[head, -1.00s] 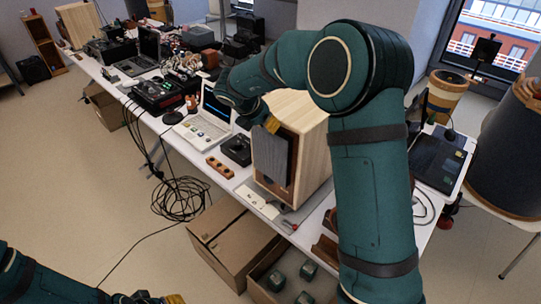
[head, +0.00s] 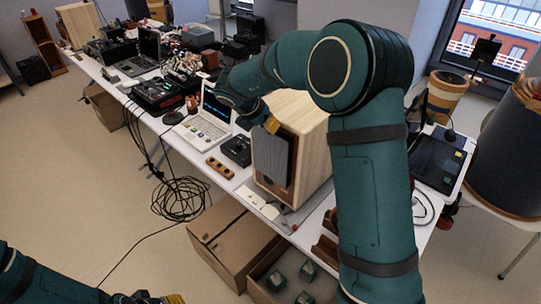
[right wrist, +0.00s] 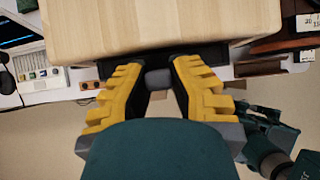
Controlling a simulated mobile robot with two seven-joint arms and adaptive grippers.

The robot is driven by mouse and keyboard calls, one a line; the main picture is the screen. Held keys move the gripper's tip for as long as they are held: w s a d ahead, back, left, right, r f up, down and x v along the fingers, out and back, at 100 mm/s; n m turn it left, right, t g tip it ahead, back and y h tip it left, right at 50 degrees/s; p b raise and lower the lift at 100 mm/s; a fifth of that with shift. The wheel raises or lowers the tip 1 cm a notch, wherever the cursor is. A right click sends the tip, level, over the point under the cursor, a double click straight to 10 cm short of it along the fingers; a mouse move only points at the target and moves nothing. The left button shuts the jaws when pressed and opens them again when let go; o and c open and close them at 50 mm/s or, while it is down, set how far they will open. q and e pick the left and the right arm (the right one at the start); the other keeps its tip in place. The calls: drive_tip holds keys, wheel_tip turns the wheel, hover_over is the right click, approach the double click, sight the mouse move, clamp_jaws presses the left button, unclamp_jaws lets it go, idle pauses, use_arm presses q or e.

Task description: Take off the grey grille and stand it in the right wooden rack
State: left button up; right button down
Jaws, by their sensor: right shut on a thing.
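The grey grille (head: 273,158) is upright on the front of the pale wooden speaker (head: 308,150); I cannot tell whether there is a gap behind it. My right gripper (head: 271,124) is at the grille's top edge, shut on it. In the right wrist view, the yellow fingers (right wrist: 158,78) reach the speaker's front top edge, with a dark strip of the grille (right wrist: 117,70) beside them. A brown wooden rack (head: 325,248) stands right of the speaker, partly hidden by my right arm. My left gripper (head: 160,298) is at the bottom edge, mostly cut off.
A small screwdriver (head: 290,226) lies near the front edge. Cardboard boxes (head: 222,240) stand on the floor below; cables (head: 180,200) lie left of them.

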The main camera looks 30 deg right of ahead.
drive_tip(key=shift+r+p, duration=0.4)
drive_tip(key=shift+r, duration=0.05)
drive_tip(key=shift+a, duration=0.15)
idle(0.6)
drive_tip(key=s+a, duration=0.2)
drive_tip(key=a, duration=0.4)
drive_tip(key=shift+s+a, duration=0.15)
drive_tip(key=shift+a, duration=0.05)
idle(1.4)
idle(1.4)
